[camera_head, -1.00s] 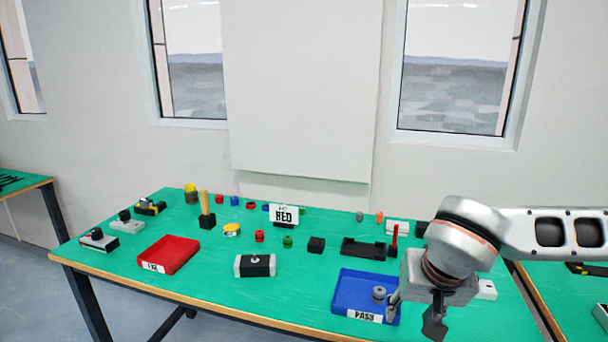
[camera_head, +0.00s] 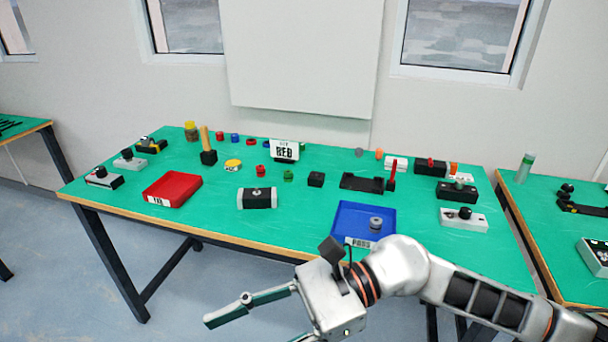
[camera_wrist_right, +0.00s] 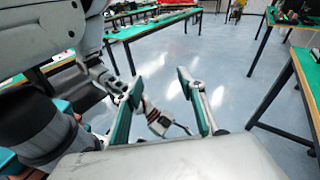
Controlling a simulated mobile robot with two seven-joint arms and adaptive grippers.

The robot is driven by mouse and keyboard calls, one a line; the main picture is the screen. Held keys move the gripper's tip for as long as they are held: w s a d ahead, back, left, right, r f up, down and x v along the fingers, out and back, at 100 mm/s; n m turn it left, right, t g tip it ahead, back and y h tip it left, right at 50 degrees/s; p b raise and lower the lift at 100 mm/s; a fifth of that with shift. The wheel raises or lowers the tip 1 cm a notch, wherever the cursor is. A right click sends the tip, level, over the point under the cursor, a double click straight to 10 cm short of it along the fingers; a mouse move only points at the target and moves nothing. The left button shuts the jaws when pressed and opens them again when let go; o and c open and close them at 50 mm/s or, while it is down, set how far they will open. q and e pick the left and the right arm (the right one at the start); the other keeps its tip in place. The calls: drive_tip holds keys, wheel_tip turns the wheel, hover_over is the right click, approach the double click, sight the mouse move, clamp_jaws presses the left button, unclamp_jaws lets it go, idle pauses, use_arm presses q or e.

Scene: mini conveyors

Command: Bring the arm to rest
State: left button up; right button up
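My right arm comes in from the right in the head view, and its gripper (camera_head: 252,326) is in front of the table's near edge, clear of the tabletop. My left arm is not in the head view. What looks like its gripper shows small between the fingers in the right wrist view; its finger state is unclear.
Another green table (camera_head: 545,225) stands at the right. Open floor (camera_head: 190,285) lies in front.

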drive_tip(key=w+d+r+m+t+y, duration=0.1)
drive_tip(key=w+r+m+t+y, duration=0.55)
drive_tip(key=m, duration=0.95)
drive_tip(key=w+d+f+m+t+h, duration=0.4)
drive_tip(key=w+d+f+m+t, duration=0.25)
drive_tip(key=m, duration=0.45)
drive_tip(key=w+d+f+m+t+h, duration=0.45)
drive_tip(key=f+m+t, duration=0.25)
drive_tip(key=m+t, duration=0.25)
drive_tip(key=s+d+f+m+g+h, duration=0.1)
drive_tip(key=d+f+m+h, duration=0.6)
drive_tip(key=f+m, duration=0.6)
drive_tip(key=s+d+f+m+g+h, duration=0.1)
drive_tip(key=s+d+f+m, duration=0.1)
drive_tip(key=f, duration=0.4)
drive_tip(key=s+d+f+m+g+h, duration=0.1)
drive_tip(key=s+d+f+g, duration=0.1)
drive_tip(key=s+d+f, duration=0.3)
drive_tip(key=s+d+f+m+g+h, duration=0.1)
drive_tip(key=s+d+f+m+g, duration=0.1)
drive_tip(key=s+f, duration=0.3)
wheel_tip(320, 180, down, 3)
drive_tip(key=shift+s+d+f+m, duration=0.15)
drive_tip(key=shift+s+d+m, duration=0.2)
drive_tip(key=shift+d, duration=0.4)
